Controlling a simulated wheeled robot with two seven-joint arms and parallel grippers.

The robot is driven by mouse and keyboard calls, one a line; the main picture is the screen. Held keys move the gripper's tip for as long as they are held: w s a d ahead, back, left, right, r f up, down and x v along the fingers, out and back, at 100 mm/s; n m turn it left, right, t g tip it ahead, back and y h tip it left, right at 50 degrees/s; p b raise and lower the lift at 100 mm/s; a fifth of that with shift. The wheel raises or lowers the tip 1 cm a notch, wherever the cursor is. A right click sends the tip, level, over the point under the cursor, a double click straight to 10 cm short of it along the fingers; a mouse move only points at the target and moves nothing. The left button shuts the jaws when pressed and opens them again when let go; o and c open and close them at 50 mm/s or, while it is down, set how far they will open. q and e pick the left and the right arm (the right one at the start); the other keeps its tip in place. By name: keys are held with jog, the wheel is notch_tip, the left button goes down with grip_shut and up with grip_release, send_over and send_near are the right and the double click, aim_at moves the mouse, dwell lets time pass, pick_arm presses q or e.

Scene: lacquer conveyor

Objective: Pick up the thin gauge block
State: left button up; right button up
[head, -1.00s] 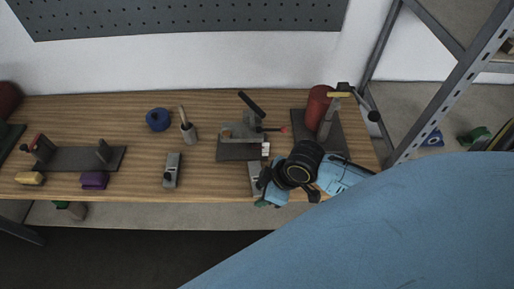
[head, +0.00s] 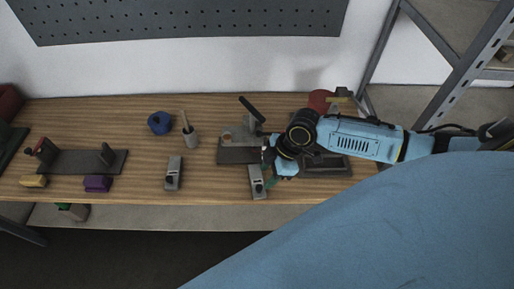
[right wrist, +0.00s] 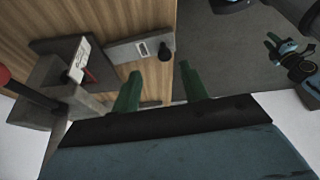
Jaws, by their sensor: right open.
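I cannot tell for sure which piece is the thin gauge block. A small pale block with dark marks (right wrist: 80,58) stands at the grey clamp fixture (right wrist: 50,100) in the right wrist view. In the head view the fixture (head: 238,154) shows, but my right wrist covers its right side. My right gripper (head: 269,176) is over the bench's front part, beside a flat grey block with a dark knob (head: 257,190). In the right wrist view its green fingers are apart and empty (right wrist: 158,80), with that knobbed block (right wrist: 125,50) beyond them.
A similar knobbed block (head: 173,174), a blue roll (head: 159,122) and a cup with a stick (head: 190,136) are on the wooden bench (head: 215,192). A red cylinder (head: 320,98) is behind my right arm. A metal shelf frame (head: 455,85) rises at right.

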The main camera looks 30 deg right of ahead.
aim_at(260, 187)
jog(key=x, duration=0.4)
jog(key=shift+s+a+f+p, duration=0.3)
jog(key=shift+a+p, duration=0.05)
jog(key=shift+p, duration=0.05)
jog(key=shift+w+a+f, duration=0.1)
jog(key=shift+a+f, duration=0.05)
jog(key=shift+f, duration=0.35)
grip_shut()
